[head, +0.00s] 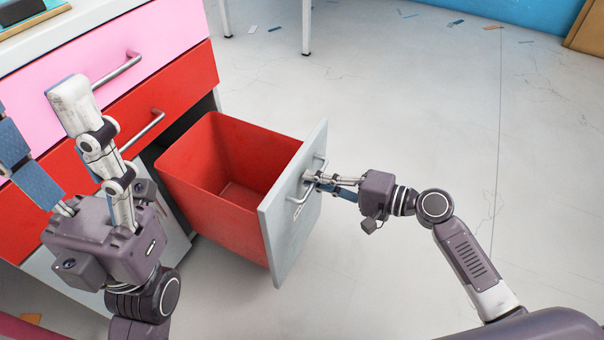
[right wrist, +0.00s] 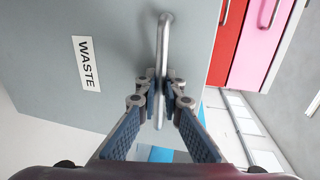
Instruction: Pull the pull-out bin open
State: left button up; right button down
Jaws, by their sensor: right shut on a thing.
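The pull-out bin (head: 210,160) is a red, empty tub behind a grey front panel (head: 290,215). It stands well out of the cabinet, with its inside and floor in sight. My right gripper (head: 313,178) is shut on the bin's metal handle (head: 300,192). In the right wrist view, the fingers close around the upright-looking handle bar (right wrist: 164,45), next to a WASTE label (right wrist: 86,63) on the front panel (right wrist: 120,35). My left gripper (head: 42,110) is raised in front of the cabinet's drawers with its fingers apart, holding nothing.
The cabinet has a pink drawer (head: 165,35) above a red drawer (head: 190,80), both shut, with bar handles. White table legs (head: 306,25) stand behind. Small scraps lie on the far floor near a blue wall (head: 530,10). The floor right of the bin is mostly clear.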

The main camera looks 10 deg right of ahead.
jog(key=shift+s+d, duration=0.1)
jog(key=shift+d, duration=0.1)
jog(key=c, duration=2.3)
grip_release()
jog(key=shift+c, duration=0.2)
jog(key=shift+d, duration=0.1)
jog(key=v, duration=1.2)
jog(key=shift+s, duration=0.1)
